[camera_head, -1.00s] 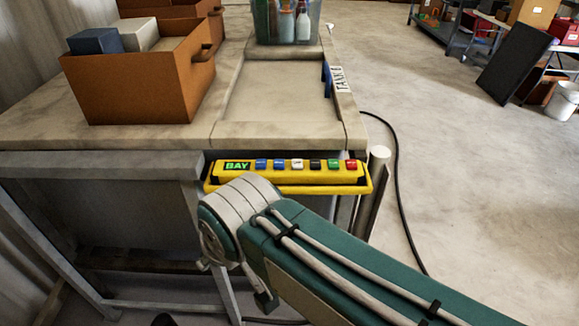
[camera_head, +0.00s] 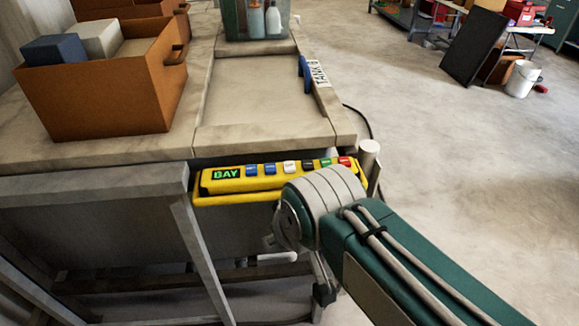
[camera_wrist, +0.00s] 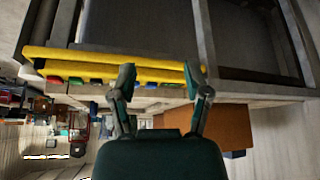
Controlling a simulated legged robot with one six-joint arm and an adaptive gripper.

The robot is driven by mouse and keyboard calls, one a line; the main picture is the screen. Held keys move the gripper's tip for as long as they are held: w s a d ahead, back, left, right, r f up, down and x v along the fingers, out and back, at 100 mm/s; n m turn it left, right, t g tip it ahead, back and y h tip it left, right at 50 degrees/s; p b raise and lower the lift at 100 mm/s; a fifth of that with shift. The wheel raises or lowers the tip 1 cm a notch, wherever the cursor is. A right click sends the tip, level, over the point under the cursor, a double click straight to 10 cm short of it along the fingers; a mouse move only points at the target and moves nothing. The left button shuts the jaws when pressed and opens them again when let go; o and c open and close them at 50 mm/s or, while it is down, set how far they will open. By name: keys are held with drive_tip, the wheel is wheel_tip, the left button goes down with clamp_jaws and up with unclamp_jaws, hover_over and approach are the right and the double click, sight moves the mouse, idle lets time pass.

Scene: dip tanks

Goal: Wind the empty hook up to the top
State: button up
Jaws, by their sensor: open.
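A yellow control box (camera_head: 240,185) with a green BAY display and a row of blue, white, black, green and red buttons sits at the front edge of the bench. My arm covers part of its right end in the head view. In the wrist view, which is upside down, the yellow box (camera_wrist: 100,62) runs across the upper part, with coloured buttons along its edge. My gripper (camera_wrist: 160,80) is open and empty, its two fingers spread in front of the box's one end; whether they touch it I cannot tell. No hook is in view.
The bench holds a brown bin (camera_head: 100,105) with boxes and a recess marked TANK 8 (camera_head: 265,95). A clear container (camera_head: 240,28) with bottles stands behind. A pale post (camera_head: 369,150) rises at the box's right end. The floor to the right is mostly clear.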

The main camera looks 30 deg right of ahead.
clamp_jaws()
idle(1.4)
